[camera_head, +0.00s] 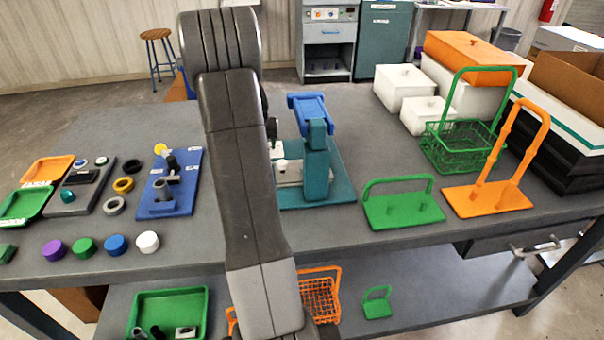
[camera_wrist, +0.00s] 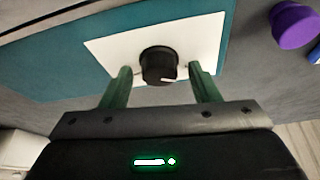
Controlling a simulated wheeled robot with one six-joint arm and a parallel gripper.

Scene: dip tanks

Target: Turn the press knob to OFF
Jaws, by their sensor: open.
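The black press knob (camera_wrist: 158,62) stands on a white plate (camera_wrist: 108,50) on the teal base (camera_wrist: 45,70) in the wrist view. A white pointer mark shows at its lower right edge; no OFF lettering is readable. My gripper (camera_wrist: 160,70) is open, with one green finger on each side of the knob. Gaps show between the fingers and the knob, and I cannot tell the exact height. In the head view the teal press (camera_head: 316,165) with its blue top (camera_head: 308,103) stands right of my arm, which hides part of it. The knob cannot be made out there.
A blue fixture board (camera_head: 185,195) lies left of my arm, with loose rings and coloured caps around it. A purple cap (camera_wrist: 294,25) shows in the wrist view. Green (camera_head: 403,212) and orange (camera_head: 487,200) handled plates stand right of the press. Boxes and a green basket (camera_head: 458,145) stand beyond.

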